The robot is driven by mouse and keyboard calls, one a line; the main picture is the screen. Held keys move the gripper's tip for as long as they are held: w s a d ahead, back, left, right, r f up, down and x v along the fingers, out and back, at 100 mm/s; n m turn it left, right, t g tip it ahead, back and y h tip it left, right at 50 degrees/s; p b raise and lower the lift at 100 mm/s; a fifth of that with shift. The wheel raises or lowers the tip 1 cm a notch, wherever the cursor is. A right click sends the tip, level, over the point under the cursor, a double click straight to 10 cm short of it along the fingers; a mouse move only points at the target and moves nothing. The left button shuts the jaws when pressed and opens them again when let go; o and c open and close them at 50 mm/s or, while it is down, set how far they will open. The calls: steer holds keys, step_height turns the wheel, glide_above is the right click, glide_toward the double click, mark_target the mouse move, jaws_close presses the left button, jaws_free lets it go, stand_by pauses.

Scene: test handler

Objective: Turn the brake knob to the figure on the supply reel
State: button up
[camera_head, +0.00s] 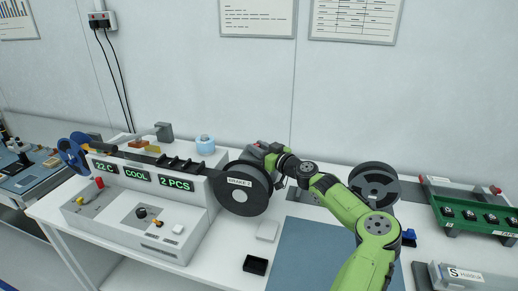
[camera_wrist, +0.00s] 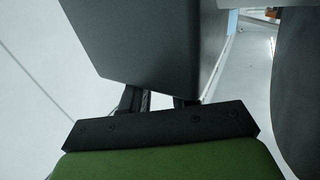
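The black supply reel (camera_head: 260,186) stands upright at the right end of the white machine, with a pale hub. Its white label (camera_head: 239,183) appears to read "BRAKE 2". My gripper (camera_head: 262,150) is just behind the reel's upper right edge; its fingertips are not clear there. In the wrist view, my two dark finger parts (camera_wrist: 158,101) show a gap between them, and their ends are hidden by a large dark grey block (camera_wrist: 150,45). I cannot make out the brake knob at the gripper or whether the fingers hold anything.
The white machine (camera_head: 140,238) has green displays reading "22 C", "COOL" and "2 PCS", and a black front knob (camera_head: 141,212). A second dark reel (camera_head: 374,174) stands right of my arm. A small black tray (camera_head: 255,265) and a blue-grey mat (camera_head: 310,250) lie in front.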

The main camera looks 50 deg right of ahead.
jaws_close()
steer(key=shift+d+r+n+y, duration=0.1)
steer(key=shift+d+n+y, duration=0.1)
steer(key=shift+n+y, duration=0.95)
steer(key=shift+w+d+r+n+g+y+p, duration=0.1)
steer(key=shift+n+y+p, duration=0.2)
steer(key=shift+y, duration=0.4)
steer(key=shift+s+a+r+n+g+y+p, duration=0.15)
steer(key=shift+n+y, duration=0.2)
steer(key=shift+y, duration=0.4)
steer(key=shift+w+d+r+n+g+y+p, duration=0.15)
steer(key=shift+n+y+p, duration=0.15)
steer(key=shift+y, duration=0.4)
steer(key=shift+f, duration=0.3)
steer(key=shift+f, duration=0.1)
steer(key=o, duration=0.6)
jaws_free()
steer(key=shift+f, duration=0.1)
steer(key=v, duration=1.6)
steer(key=shift+w+d, duration=0.1)
steer(key=shift+d, duration=0.05)
